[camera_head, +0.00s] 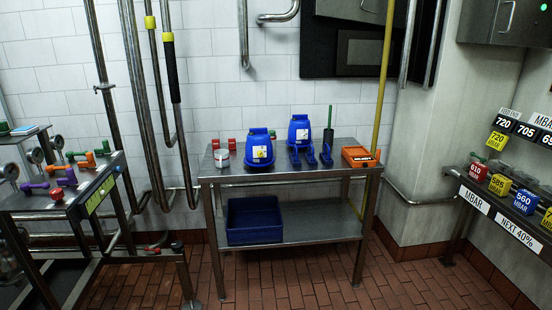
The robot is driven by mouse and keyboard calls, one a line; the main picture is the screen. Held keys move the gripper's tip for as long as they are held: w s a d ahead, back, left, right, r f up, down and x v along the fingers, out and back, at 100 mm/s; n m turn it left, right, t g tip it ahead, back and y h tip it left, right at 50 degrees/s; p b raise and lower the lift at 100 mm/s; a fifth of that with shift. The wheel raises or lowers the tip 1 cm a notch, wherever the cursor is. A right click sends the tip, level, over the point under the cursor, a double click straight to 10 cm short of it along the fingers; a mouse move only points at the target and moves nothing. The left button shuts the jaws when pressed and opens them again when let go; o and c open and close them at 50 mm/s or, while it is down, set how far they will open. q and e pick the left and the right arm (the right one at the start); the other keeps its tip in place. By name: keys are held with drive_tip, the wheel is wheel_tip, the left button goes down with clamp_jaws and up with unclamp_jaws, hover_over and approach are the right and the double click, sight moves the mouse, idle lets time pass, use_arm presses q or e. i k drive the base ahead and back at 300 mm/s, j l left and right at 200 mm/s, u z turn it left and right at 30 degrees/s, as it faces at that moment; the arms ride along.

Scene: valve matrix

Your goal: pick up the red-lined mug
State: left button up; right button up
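A small pale mug (222,158) stands upright at the left end of the steel table (208,176), near its front edge. It is too small for me to make out a red lining for certain. Small red items (231,144) stand just behind it. Neither of my grippers is in view.
A second blue container (299,130), blue tools (327,150) and an orange box (358,156) fill the table's right side. A dark blue bin (253,221) sits on the lower shelf. A valve bench (60,200) stands left. The tiled floor in front is clear.

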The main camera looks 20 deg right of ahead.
sight(222, 158)
drive_tip(key=i+j+z, duration=0.15)
drive_tip(key=z, duration=0.15)
drive_tip(key=i+j+z, duration=0.1)
drive_tip(key=j+z, duration=0.2)
drive_tip(key=i+j+z, duration=0.25)
drive_tip(key=i, duration=0.25)
drive_tip(key=i+j+z, duration=0.1)
drive_tip(key=i+z, duration=0.15)
drive_tip(key=i, duration=0.2)
